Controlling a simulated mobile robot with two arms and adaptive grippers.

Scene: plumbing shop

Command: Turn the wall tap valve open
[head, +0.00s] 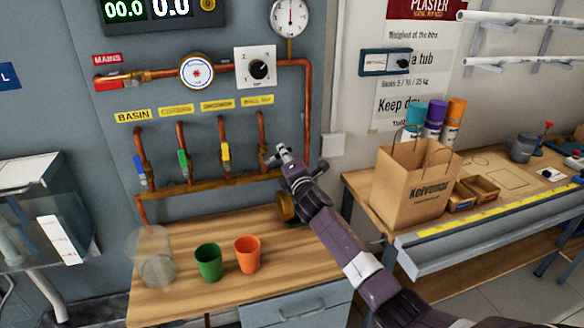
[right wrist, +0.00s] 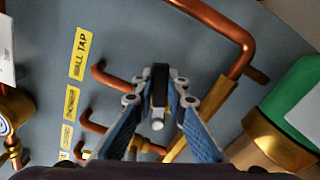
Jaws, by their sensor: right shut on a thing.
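The wall tap valve is on the rightmost of several vertical copper pipes, under the yellow wall tap label (head: 257,101); the label also shows in the right wrist view (right wrist: 80,53). My right gripper (head: 281,153) is at this valve and hides most of it in the head view. In the right wrist view my right gripper (right wrist: 158,92) is shut on the dark valve handle (right wrist: 160,82), with a finger on each side. The handle runs roughly along the fingers. My left gripper is not in view.
Other valves have blue (head: 140,172), green (head: 183,159) and yellow (head: 226,152) handles. A clear cup (head: 157,268), a green cup (head: 208,262) and an orange cup (head: 247,254) stand on the wooden counter (head: 185,302). A paper bag (head: 415,188) stands on the right bench.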

